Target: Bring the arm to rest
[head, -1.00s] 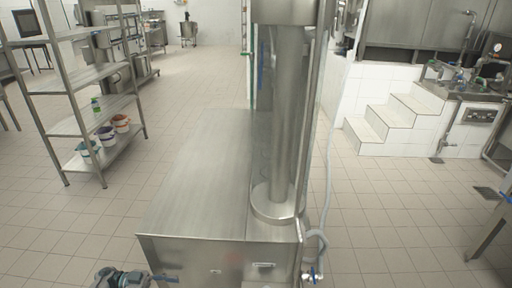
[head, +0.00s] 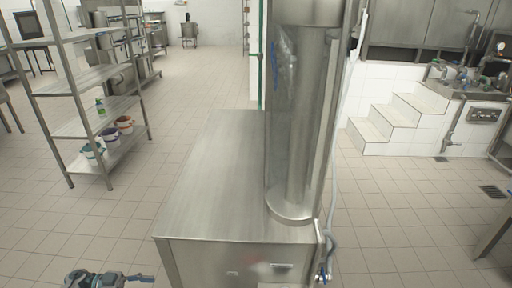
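My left gripper (head: 128,279) is at the bottom left edge of the head view, cut off by the frame. It is a dark grey, jointed shape with a bluish part reaching to the right. It appears just left of the front corner of the steel machine, and its fingers are too small and cut off to tell open from shut. I see nothing clearly held in it. My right gripper and arm are not in view.
A steel cabinet (head: 212,190) stands ahead, bearing a tall steel cylinder (head: 298,130). A hose (head: 333,190) and a blue-handled valve (head: 322,275) are at its right. A shelf rack (head: 85,125) stands left, white steps (head: 385,122) right.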

